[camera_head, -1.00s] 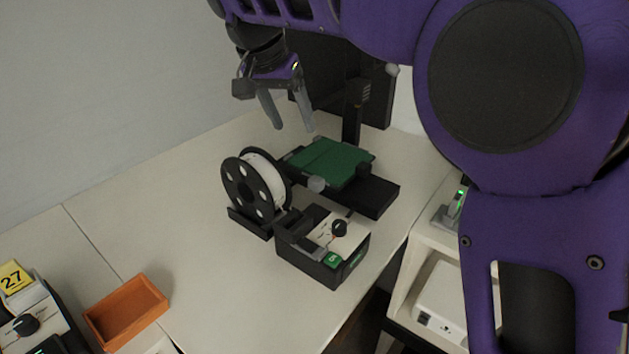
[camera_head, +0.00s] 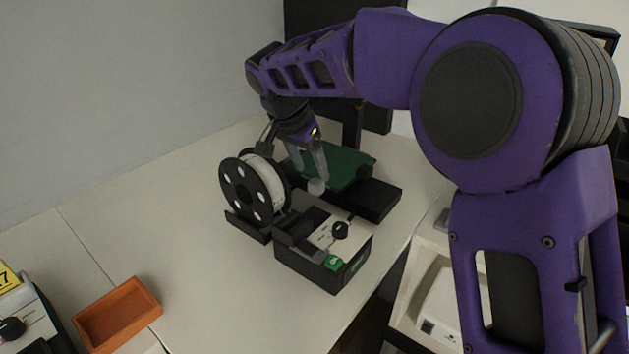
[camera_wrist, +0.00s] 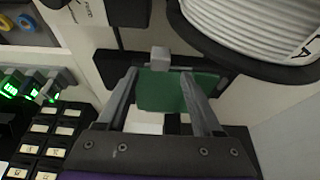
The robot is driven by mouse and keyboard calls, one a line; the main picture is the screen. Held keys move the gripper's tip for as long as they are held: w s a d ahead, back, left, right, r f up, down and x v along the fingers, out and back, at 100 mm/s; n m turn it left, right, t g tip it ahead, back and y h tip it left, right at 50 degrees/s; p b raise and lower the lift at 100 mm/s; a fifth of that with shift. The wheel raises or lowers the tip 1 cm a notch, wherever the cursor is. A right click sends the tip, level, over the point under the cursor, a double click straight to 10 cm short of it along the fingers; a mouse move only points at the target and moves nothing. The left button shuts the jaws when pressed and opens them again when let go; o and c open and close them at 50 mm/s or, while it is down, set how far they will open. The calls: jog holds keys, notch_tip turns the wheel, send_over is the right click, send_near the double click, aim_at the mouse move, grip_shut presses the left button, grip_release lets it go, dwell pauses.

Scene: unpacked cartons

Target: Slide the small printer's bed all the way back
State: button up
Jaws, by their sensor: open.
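The small printer's green bed (camera_head: 342,166) lies on a black base (camera_head: 372,198), with a dark upright behind it. A small pale grey knob (camera_head: 316,187) is at the bed's front edge. My gripper (camera_head: 310,173) is open, pointing down over the bed's front left part, near the knob. In the wrist view, the green bed (camera_wrist: 170,92) shows between the two fingers, and the grey knob (camera_wrist: 160,57) is just beyond the fingertips. I cannot tell whether a finger touches the knob. The fingers hide part of the bed.
A black spool (camera_head: 254,190) of white filament stands close left of my gripper. A control box (camera_head: 325,247) with a black dial is in front of the printer. An orange tray (camera_head: 118,314) lies at the front left. The table between tray and spool is clear.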

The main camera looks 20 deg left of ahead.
aim_at(316, 181)
jog(key=shift+x, duration=2.1)
grip_shut()
